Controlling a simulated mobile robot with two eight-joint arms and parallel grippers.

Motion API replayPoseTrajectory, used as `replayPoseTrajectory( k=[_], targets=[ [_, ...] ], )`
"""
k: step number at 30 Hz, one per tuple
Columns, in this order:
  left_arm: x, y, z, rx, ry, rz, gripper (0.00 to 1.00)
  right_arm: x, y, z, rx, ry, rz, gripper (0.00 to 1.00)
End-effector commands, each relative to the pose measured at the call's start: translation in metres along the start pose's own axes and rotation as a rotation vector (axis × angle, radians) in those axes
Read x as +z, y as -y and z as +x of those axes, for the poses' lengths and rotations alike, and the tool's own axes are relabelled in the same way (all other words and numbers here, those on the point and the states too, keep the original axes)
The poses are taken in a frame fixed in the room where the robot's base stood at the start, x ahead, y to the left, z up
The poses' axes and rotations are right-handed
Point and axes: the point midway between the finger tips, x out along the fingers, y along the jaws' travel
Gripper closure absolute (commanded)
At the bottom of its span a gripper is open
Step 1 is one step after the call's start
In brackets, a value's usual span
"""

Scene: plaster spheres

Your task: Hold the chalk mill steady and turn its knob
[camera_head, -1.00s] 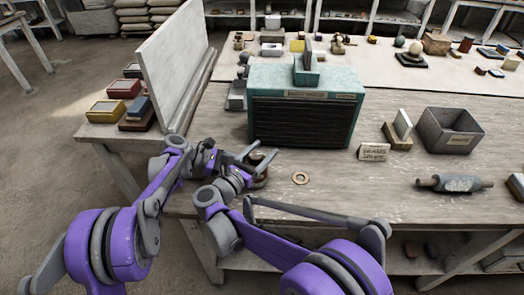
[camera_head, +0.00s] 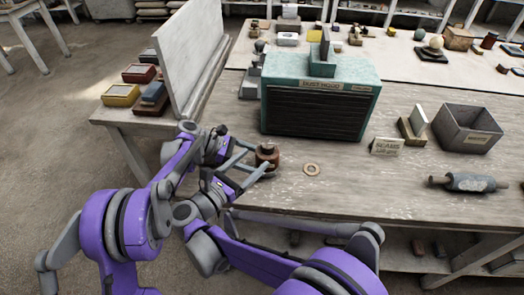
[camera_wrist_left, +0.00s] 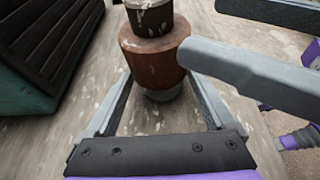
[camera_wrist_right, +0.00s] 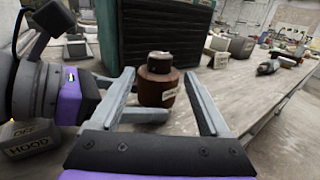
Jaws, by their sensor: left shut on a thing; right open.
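The chalk mill (camera_head: 266,158) is a reddish-brown cylinder with a dark knob on top, upright at the table's front left. One right finger passes near the mill in the left wrist view; contact is unclear.
A teal dust hood (camera_head: 320,105) with dark slats stands behind the mill. A white upright panel (camera_head: 190,60) stands at left. A grey bin (camera_head: 468,128) and a roller (camera_head: 468,182) are at right.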

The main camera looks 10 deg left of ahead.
Motion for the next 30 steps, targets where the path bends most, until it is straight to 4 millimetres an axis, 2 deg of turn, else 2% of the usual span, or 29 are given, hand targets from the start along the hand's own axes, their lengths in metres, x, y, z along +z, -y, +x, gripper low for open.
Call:
replayPoseTrajectory(
  k=[6, 17, 24, 30],
  targets=[
    [0.0, 0.0, 0.0, 0.0, 0.001, 0.0, 0.6, 0.0, 0.0, -0.014, 0.0, 0.0, 0.0, 0.2],
    [0.0, 0.0, 0.0, 0.0, 0.001, 0.0, 0.6, 0.002, 0.002, -0.01, 0.016, 0.003, 0.002, 0.2],
    [0.0, 0.0, 0.0, 0.0, 0.001, 0.0, 0.6, 0.012, 0.018, 0.015, 0.233, 0.026, 0.024, 0.2],
    [0.0, 0.0, 0.0, 0.0, 0.001, 0.0, 0.6, 0.014, 0.038, 0.018, 0.465, 0.024, 0.025, 0.2]
  ],
)
